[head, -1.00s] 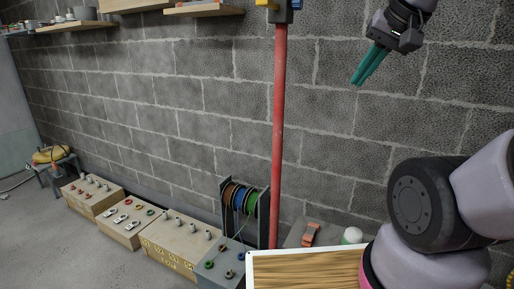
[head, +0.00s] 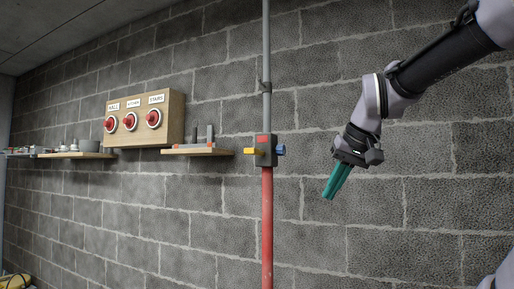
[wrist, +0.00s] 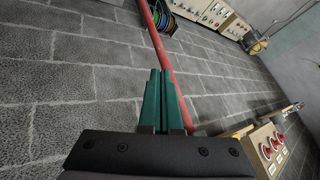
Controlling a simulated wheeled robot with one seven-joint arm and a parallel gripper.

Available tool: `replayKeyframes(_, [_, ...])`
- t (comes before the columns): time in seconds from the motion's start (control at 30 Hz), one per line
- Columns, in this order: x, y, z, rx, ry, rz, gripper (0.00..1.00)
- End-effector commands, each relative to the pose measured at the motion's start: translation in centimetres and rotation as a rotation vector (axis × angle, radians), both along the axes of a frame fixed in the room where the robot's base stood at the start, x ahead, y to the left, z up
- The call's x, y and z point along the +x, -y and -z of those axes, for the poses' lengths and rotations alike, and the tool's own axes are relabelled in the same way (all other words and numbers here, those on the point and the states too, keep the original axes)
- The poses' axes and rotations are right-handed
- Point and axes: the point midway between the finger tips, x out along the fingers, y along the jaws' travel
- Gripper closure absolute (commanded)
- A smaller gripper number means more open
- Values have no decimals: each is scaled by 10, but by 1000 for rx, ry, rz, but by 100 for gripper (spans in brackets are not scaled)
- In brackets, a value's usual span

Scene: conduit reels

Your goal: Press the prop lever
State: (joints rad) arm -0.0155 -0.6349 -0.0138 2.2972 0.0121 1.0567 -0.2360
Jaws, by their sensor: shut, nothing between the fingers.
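A red prop pole (head: 267,225) stands upright against the block wall, with a grey pipe (head: 266,50) above it. Between them is a dark grey box (head: 265,149) with a yellow lever-like piece (head: 252,151) on its left and a blue piece (head: 280,150) on its right. I cannot tell for sure which is the prop lever. My gripper (head: 329,196), with green fingers, is shut and empty. It points down to the right of the box and a little lower, apart from it. The wrist view shows the shut fingers (wrist: 160,73) and the red pole (wrist: 158,45) beyond them.
Left of the pole, a wooden shelf (head: 197,152) holds small items. A wooden panel with red buttons (head: 145,118) hangs beside it. Another shelf (head: 78,155) is further left. In the wrist view a cable reel rack (wrist: 164,20) stands near the pole's foot.

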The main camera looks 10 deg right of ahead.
Motion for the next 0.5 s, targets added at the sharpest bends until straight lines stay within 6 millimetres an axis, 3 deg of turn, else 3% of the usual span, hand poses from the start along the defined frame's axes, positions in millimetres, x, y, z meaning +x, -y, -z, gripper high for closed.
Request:
replayKeyframes(0.03, [15,-4,-21,-9,8,-56,100])
replayKeyframes(0.2, [56,-22,-83,-50,48,-276,100])
replayKeyframes(0.5, [124,-55,-179,-118,176,-673,100])
